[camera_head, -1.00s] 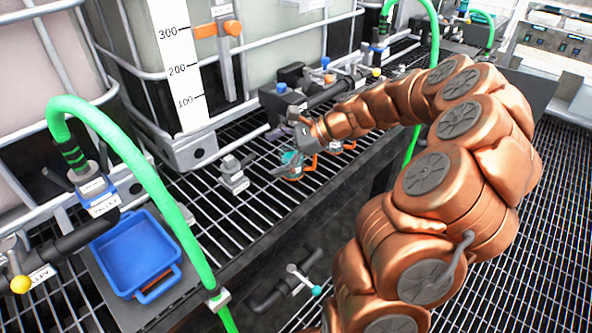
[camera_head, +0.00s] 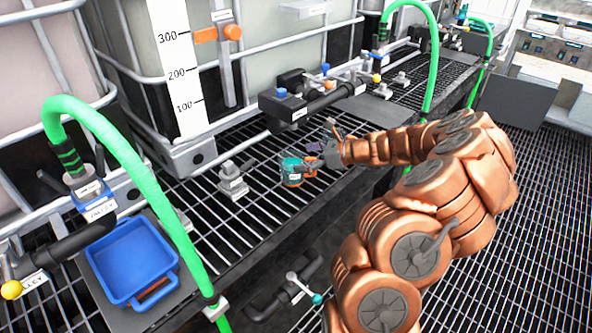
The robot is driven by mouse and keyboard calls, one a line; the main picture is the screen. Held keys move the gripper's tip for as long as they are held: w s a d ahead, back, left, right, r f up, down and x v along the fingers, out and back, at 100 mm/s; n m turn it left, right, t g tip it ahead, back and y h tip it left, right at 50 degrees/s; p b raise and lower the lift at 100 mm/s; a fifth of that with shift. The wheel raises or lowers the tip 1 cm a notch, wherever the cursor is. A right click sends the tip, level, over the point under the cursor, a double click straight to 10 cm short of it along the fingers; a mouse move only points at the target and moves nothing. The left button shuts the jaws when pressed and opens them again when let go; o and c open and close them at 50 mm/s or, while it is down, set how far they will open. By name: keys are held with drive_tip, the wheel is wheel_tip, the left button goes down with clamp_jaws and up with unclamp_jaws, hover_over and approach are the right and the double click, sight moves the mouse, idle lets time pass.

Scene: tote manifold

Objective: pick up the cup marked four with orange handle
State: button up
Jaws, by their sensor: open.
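A teal cup (camera_head: 291,172) with a white label stands on the metal grating, right of a grey valve fitting. An orange part, which looks like its handle (camera_head: 311,166), shows on its right side; the mark on the label is too small to read. My gripper (camera_head: 318,154) is open just right of the cup, at the orange part. One finger points up and the other reaches left toward the cup. I cannot tell whether the fingers touch the cup or handle.
A grey valve fitting (camera_head: 233,180) stands left of the cup. A blue tray (camera_head: 130,258) sits at the lower left beside a green hose (camera_head: 150,185). A black pipe valve (camera_head: 292,105) stands behind the cup. The dark shelf edge (camera_head: 285,222) runs in front.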

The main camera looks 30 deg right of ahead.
drive_tip(key=shift+x, duration=1.4)
drive_tip(key=c, duration=1.6)
